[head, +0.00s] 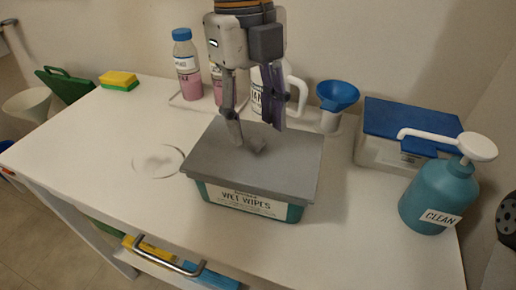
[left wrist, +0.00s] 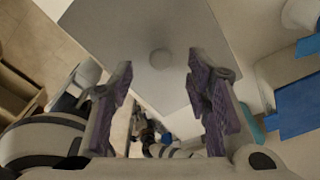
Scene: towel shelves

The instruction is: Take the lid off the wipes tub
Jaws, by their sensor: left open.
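The wipes tub (head: 250,203) is teal with a white "WET WIPES" label and stands on the white table. Its flat grey lid (head: 205,155) sits on top and covers the opening; it also fills the upper middle of the left wrist view (left wrist: 130,30). A small round knob (left wrist: 160,58) is at the middle of the lid. My left gripper (head: 257,135) is above the lid, open, with its purple-padded fingers on either side of the knob. In the left wrist view the fingers (left wrist: 160,75) are apart from the knob. My right gripper is not in view.
Pink bottles (head: 187,70) and a blue funnel (head: 337,95) stand behind the tub. A blue-lidded box (head: 385,150) and a teal pump bottle (head: 436,195) are at right. A sponge (head: 118,81) lies at back left. The table's left part (head: 105,140) is mostly clear.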

